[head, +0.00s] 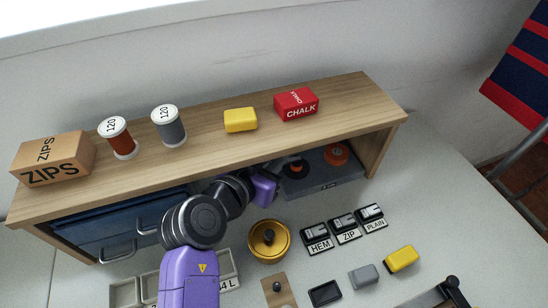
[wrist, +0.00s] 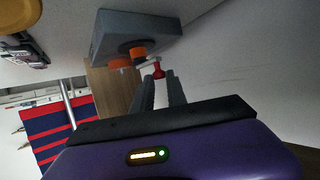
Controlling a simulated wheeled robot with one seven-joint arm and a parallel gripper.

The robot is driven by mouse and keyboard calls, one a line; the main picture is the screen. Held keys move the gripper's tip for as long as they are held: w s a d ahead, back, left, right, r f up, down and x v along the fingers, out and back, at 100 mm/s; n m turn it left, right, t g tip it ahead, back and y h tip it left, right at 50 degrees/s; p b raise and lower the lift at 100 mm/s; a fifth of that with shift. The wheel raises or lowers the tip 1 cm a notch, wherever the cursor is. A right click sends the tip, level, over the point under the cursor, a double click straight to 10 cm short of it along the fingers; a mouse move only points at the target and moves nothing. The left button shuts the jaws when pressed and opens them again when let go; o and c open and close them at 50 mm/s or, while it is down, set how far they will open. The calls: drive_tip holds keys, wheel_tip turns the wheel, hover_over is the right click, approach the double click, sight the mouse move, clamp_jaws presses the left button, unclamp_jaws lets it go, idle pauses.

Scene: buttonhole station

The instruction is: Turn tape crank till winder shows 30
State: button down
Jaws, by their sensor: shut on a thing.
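The tape winder is a grey box under the shelf in the head view (head: 328,184), and it shows tilted in the wrist view (wrist: 110,36). It bears orange round parts, one at its right (head: 336,153). A pale crank arm with a red knob (wrist: 158,70) stands out from it in the wrist view. My gripper (wrist: 159,76) is shut on the red knob, with a finger on each side. In the head view my purple wrist reaches under the shelf at the winder's left, and the fingertips are hard to make out. No winder number is readable.
The wooden shelf (head: 220,130) overhangs the winder and my arm. Blue drawers (head: 110,228) stand at the left under it. A brass round pot (head: 269,241) and several labelled presser feet (head: 346,231) are on the table in front.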

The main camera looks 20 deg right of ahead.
drive_tip(key=c, duration=1.5)
unclamp_jaws()
drive_tip(key=shift+s+f, duration=0.1)
drive_tip(key=shift+f, duration=0.15)
drive_tip(key=shift+c, duration=0.2)
drive_tip(key=shift+o, duration=0.8)
drive_tip(key=shift+r, duration=0.1)
drive_tip(key=s+a+b, duration=0.1)
drive_tip(key=s+a, duration=0.7)
drive_tip(key=a, duration=0.2)
drive_tip(key=shift+s+r, duration=0.2)
